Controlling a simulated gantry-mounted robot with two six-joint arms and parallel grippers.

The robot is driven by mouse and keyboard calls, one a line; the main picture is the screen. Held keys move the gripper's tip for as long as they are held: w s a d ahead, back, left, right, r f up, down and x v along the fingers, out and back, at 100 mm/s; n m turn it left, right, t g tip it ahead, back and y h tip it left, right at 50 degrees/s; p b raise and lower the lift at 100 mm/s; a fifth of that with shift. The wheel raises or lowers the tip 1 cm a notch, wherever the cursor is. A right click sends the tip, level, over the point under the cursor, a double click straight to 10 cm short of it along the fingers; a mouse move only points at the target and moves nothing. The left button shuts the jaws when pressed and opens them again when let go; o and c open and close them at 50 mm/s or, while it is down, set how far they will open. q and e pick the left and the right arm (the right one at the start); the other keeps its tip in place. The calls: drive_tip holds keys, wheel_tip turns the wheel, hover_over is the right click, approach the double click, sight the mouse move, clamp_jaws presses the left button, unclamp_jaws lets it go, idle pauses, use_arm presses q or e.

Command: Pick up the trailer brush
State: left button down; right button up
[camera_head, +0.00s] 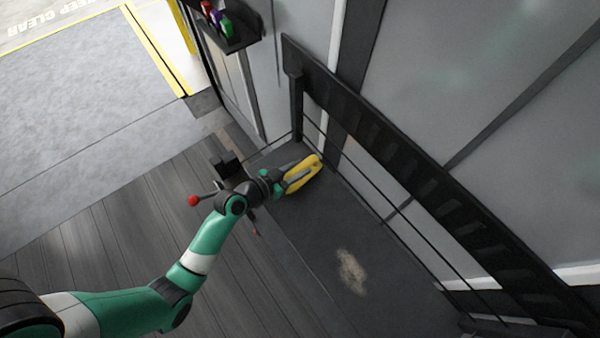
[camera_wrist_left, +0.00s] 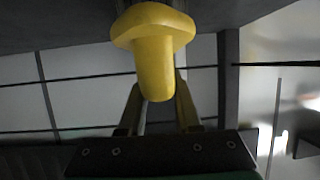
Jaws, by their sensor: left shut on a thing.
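The trailer brush (camera_head: 311,171) shows as a yellow piece at the end of my left arm, over the dark platform near its far corner. My left gripper (camera_head: 298,180) is shut on it. In the left wrist view the yellow brush (camera_wrist_left: 155,62) has a wide rounded end and a narrower stem, and the stem lies between the two fingers (camera_wrist_left: 160,105). Its bristles cannot be made out. In the head view the fingers cover part of it. My right gripper is in neither view.
A dark slatted rail (camera_head: 400,165) and thin bars run along the wall beside the platform (camera_head: 310,225). A pale brown dirt patch (camera_head: 351,272) lies on the platform. A red knob (camera_head: 194,201) stands left of my wrist. A small shelf (camera_head: 236,40) holds coloured items.

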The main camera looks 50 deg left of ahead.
use_arm(q)
drive_tip(key=shift+r+p, duration=0.3)
drive_tip(key=shift+r, duration=0.2)
wheel_tip(320, 180, up, 3)
drive_tip(key=shift+f+p, duration=0.15)
drive_tip(key=shift+p, duration=0.7)
drive_tip(key=s+d+r+p, duration=0.7)
drive_tip(key=d+r, duration=0.2)
drive_tip(key=d, duration=0.3)
drive_tip(key=shift+r, duration=0.2)
